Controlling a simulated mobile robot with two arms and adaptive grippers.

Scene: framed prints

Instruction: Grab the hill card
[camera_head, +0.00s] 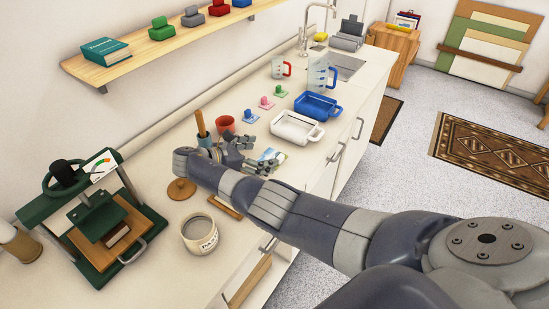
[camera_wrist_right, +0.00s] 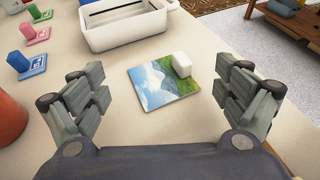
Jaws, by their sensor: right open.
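The hill card (camera_wrist_right: 158,88) lies flat on the counter in the right wrist view. In the head view the card (camera_head: 271,156) is partly hidden by my right gripper. My right gripper (camera_wrist_right: 163,100) is open, with its fingers on either side of the card and nothing between them but the view of the card. In the head view my right gripper (camera_head: 252,154) is over the counter beside the card. My left gripper is not in view.
A white tray (camera_head: 297,127) and a blue tray (camera_head: 318,106) stand beyond the card. Small blue, pink and green knobbed cards line the counter's back.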

